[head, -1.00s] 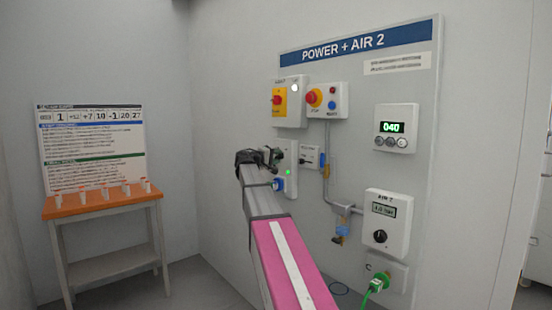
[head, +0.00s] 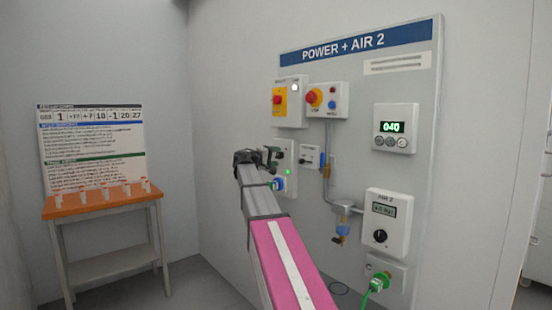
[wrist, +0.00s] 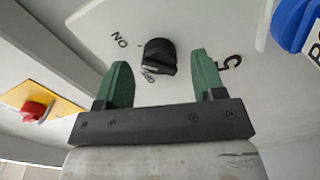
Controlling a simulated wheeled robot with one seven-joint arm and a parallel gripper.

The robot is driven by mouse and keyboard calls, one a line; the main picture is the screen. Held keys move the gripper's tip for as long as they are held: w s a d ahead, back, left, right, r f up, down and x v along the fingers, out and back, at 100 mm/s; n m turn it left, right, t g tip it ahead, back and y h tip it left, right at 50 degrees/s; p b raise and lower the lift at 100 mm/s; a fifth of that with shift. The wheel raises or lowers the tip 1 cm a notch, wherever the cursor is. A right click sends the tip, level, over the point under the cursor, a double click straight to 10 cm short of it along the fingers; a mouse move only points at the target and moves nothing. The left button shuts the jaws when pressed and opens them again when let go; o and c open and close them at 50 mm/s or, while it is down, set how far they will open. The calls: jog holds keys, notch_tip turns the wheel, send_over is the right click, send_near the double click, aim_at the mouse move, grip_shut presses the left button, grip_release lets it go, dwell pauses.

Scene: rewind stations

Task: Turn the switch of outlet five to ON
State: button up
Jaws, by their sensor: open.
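The outlet switch is a black knob (wrist: 158,52) on a white box face (wrist: 210,25) marked 5 in the wrist view. ON is printed to its upper left and OFF just below it. The knob's pale mark appears to face OFF. My gripper (wrist: 160,62) is open, its two green fingers on either side of the knob, with gaps showing and no clear contact. In the head view my gripper (head: 276,156) is at the outlet box (head: 291,187) and hides the knob. A green light (head: 288,171) and a blue plug (head: 279,184) show below it.
A red rotary switch on a yellow plate (wrist: 33,110) and a blue part (wrist: 292,24) flank the gripper. In the head view, a red emergency button (head: 314,97), pipe (head: 327,185) and air unit (head: 384,225) are to the right. An orange-topped table (head: 100,203) stands left.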

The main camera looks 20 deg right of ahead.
jog(key=v, duration=1)
jog(key=s+a+f+g+y, duration=0.1)
jog(key=s+f+y, duration=0.25)
jog(key=f, duration=0.85)
jog(key=s+a+f+g+y, duration=0.1)
jog(key=s+f+y, duration=0.25)
jog(key=f, duration=0.75)
jog(key=s+a+f+g+y, duration=0.15)
jog(key=s+f, duration=0.25)
jog(key=f, duration=0.8)
jog(key=s+a+f+g+y, duration=0.1)
jog(key=s+a+f+y, duration=0.1)
jog(key=s+f, duration=0.4)
jog(key=s+a+f+y, duration=0.3)
jog(key=s+a+f, duration=0.1)
jog(key=s+f, duration=0.2)
jog(key=s+a+f+m+g+y, duration=0.1)
jog(key=s+a+f+y, duration=0.2)
jog(key=s+f, duration=0.4)
jog(key=shift+a+f+g, duration=0.15)
jog(key=shift+f+g, duration=0.2)
jog(key=shift+y, duration=0.25)
